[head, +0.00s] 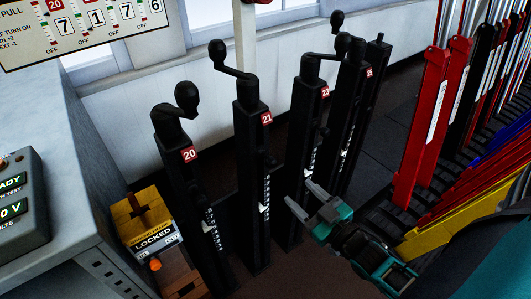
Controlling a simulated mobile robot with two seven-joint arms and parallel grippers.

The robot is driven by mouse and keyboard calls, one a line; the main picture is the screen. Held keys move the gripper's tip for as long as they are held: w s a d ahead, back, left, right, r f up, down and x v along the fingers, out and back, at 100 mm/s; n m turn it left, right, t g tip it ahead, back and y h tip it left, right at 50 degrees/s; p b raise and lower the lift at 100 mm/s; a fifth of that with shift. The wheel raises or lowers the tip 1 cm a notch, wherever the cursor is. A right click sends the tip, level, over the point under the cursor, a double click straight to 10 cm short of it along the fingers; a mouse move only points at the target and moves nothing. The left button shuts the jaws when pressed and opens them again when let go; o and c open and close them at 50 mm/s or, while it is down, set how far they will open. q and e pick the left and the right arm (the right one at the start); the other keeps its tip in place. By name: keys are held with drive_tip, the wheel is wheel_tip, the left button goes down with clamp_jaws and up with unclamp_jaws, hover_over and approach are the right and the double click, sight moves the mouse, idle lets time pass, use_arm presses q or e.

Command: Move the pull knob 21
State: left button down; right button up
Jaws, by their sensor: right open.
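A black post with a red label 21 (266,118) stands left of centre, with a bent crank and round knob (217,53) on top. Its right face has a white scale, a small dark bump (271,160) and a pale pointer (263,208) lower down. I cannot tell which of these is the pull knob. My right gripper (300,196), teal with pale fingers, is open and empty. It appears right of post 21's lower part and overlaps post 23 (307,110) in the picture; its depth gap is unclear. My left gripper is not in view.
Post 20 (183,143) stands left of post 21, and post 25 (356,90) stands behind post 23, all with cranks. A yellow LOCKED box (150,232) is at lower left beside a grey cabinet (45,100). Red levers (424,120) crowd the right side.

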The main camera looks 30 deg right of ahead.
sight(273, 165)
drive_tip(key=w, duration=0.8)
drive_tip(key=w+b, duration=0.1)
drive_tip(key=w, duration=0.4)
drive_tip(key=shift+w+a+r, duration=0.1)
drive_tip(key=shift+a+r, duration=0.05)
drive_tip(key=shift+a, duration=0.25)
clamp_jaws()
